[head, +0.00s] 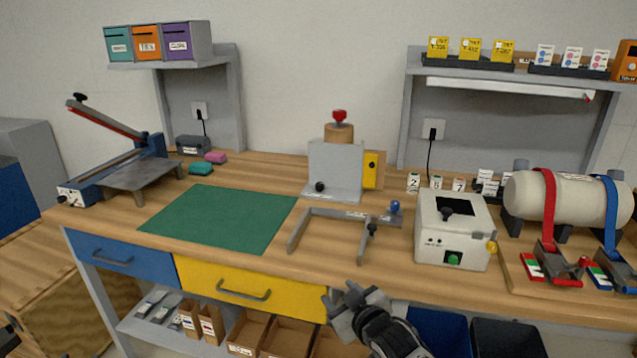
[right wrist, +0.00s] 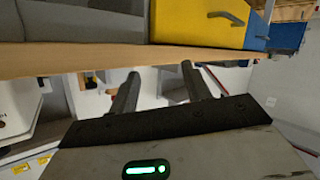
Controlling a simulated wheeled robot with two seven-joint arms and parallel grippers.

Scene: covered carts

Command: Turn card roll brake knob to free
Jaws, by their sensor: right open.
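A brown card roll (head: 339,132) stands upright behind a grey metal plate (head: 336,165) at the back middle of the bench. A red knob (head: 340,116) sits on top of the roll, and a small black knob (head: 320,187) is low on the plate's front. No free or brake marking is readable, so I cannot tell how either knob is set. My right gripper (head: 352,296) is open and empty in front of the bench's front edge, well short of the roll. In the right wrist view, its two fingers (right wrist: 160,72) are apart with nothing between them. My left gripper is not clearly visible.
A grey U-shaped frame with a blue knob (head: 395,207) lies between my right gripper and the roll. A white box machine (head: 453,231) stands to the right. The green mat (head: 219,218) on the left is clear. Yellow (head: 250,289) and blue (head: 124,259) drawers are below.

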